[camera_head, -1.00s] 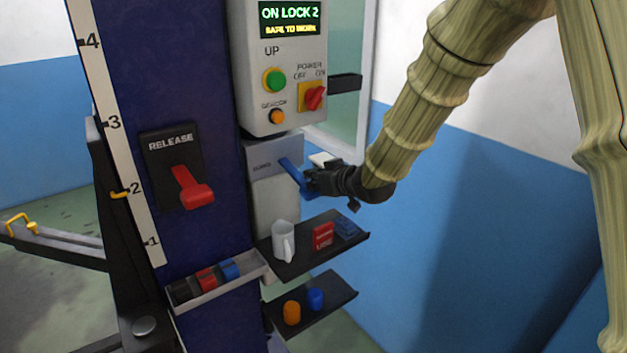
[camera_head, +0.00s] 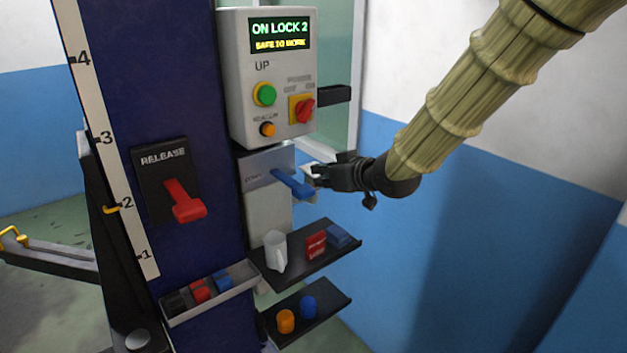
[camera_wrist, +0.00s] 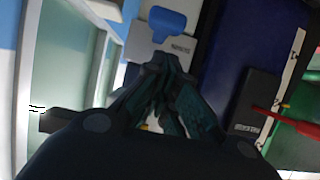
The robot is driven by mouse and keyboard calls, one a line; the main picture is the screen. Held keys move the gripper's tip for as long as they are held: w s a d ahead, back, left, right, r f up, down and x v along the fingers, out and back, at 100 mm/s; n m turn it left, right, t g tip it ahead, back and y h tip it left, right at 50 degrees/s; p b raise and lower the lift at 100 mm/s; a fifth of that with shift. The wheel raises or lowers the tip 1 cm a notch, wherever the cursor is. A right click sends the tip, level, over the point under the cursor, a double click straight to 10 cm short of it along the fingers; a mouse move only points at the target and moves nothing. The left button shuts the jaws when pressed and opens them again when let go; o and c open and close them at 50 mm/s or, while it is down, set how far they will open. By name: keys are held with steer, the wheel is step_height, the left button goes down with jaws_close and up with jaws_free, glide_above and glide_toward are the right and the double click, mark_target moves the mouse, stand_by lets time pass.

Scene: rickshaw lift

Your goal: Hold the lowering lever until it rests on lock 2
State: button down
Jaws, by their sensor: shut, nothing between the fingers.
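The blue lowering lever (camera_head: 292,184) sticks out from a grey plate (camera_head: 258,205) under the control box, slanting down to the right. It also shows in the wrist view (camera_wrist: 167,22), beyond my fingertips. My gripper (camera_head: 316,172) is shut and empty, just right of the lever's end; a small gap seems to part them. In the wrist view my shut fingers (camera_wrist: 160,62) point toward the lever. The control box display (camera_head: 279,36) reads "ON LOCK 2" and "SAFE TO WORK". The yellow pointer (camera_head: 112,209) stands close to mark 2 on the white scale (camera_head: 112,130).
A red release lever (camera_head: 182,200) is on the blue column (camera_head: 190,90). The control box (camera_head: 238,100) has a green button and red switch.

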steer(key=shift+v, duration=1.5)
steer(key=shift+w+r, duration=0.1)
steer(key=shift+r, duration=0.05)
steer(key=s+d+f+m+g+h, duration=0.15)
steer(key=s+f, duration=0.25)
steer(key=f, duration=0.8)
steer(key=s+d+f+m+g+h, duration=0.1)
steer(key=s+d+f+m, duration=0.2)
steer(key=f, duration=0.8)
steer(key=s+d+f+g+h, duration=0.15)
steer(key=s+f, duration=0.35)
steer(key=f, duration=0.7)
steer(key=s+d+f+m+g+h, duration=0.1)
steer(key=s+d+f+g, duration=0.1)
steer(key=s+f, duration=0.5)
steer(key=s+d+f+m+g+h, duration=0.1)
steer(key=s+d+f, duration=0.3)
steer(key=s, duration=1)
steer(key=s+d+f+m+g+h, duration=0.1)
steer(key=s+d+f+g, duration=0.2)
steer(key=s+f, duration=0.7)
steer(key=shift+s+d+g+h, duration=0.15)
steer(key=shift+s+g+h, duration=0.15)
steer(key=shift+s+g, duration=0.15)
